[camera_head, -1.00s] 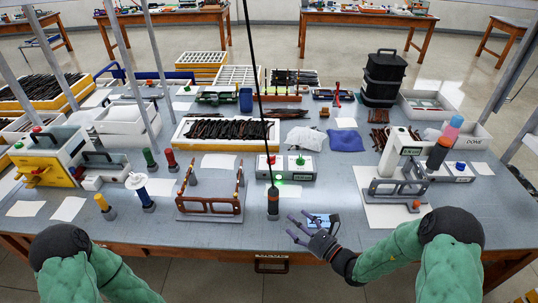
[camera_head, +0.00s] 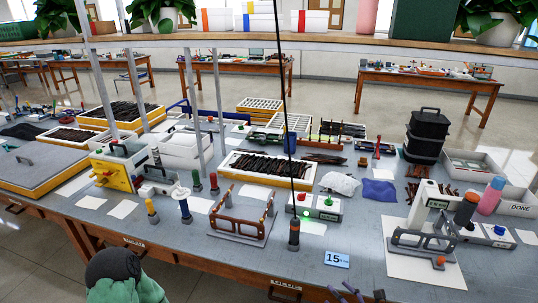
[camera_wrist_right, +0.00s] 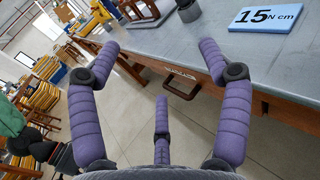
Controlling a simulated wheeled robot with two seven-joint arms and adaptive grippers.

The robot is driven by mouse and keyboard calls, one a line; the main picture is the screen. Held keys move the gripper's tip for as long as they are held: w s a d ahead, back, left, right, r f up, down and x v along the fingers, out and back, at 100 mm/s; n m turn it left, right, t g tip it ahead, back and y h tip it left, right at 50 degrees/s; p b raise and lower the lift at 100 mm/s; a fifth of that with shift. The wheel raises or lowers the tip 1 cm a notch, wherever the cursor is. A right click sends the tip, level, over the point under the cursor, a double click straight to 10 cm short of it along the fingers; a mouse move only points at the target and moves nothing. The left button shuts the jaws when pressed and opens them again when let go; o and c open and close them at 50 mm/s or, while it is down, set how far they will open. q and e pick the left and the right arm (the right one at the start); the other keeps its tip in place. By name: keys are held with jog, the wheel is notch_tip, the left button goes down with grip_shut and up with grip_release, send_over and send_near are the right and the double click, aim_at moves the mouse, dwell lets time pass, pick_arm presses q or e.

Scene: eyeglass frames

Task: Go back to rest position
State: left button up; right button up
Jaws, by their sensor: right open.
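My right gripper (camera_head: 352,296) shows only as purple fingertips at the bottom edge of the head view, near the table's front edge. In the right wrist view my right gripper (camera_wrist_right: 160,75) has its three purple fingers spread apart with nothing between them. The blue "15 N cm" card (camera_head: 337,259) lies on the table; it also shows in the wrist view (camera_wrist_right: 268,17), apart from the fingers. A green part of my left arm (camera_head: 120,280) shows at the bottom left; my left gripper is out of view.
The grey table (camera_head: 270,262) has a drawer handle (camera_head: 285,291) on its front. An upright screwdriver (camera_head: 294,234) hangs on a black cord beside a glasses-frame fixture (camera_head: 238,225). Another fixture (camera_head: 424,245) stands on the right. A shelf (camera_head: 300,42) crosses the top.

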jog(key=s+a+f+n+g+y, duration=0.1)
jog(key=s+a+f+n+g, duration=0.55)
jog(key=s+g, duration=0.2)
jog(key=s+a+f+n+g, duration=0.6)
jog(key=s+f+g, duration=0.1)
jog(key=s+f, duration=0.15)
jog(key=s+d+f+n+g+h, duration=0.2)
jog(key=s+f+n+h, duration=0.2)
jog(key=s+f+n, duration=0.15)
jog(key=w+f+n+t+h, duration=0.1)
jog(key=n, duration=0.2)
jog(key=w+f+n+t, duration=0.1)
jog(key=n, duration=0.2)
jog(key=w+f+n+t+h, duration=0.1)
jog(key=n, duration=0.2)
jog(key=shift+w+a+h, duration=0.2)
jog(key=shift+a+h, duration=0.1)
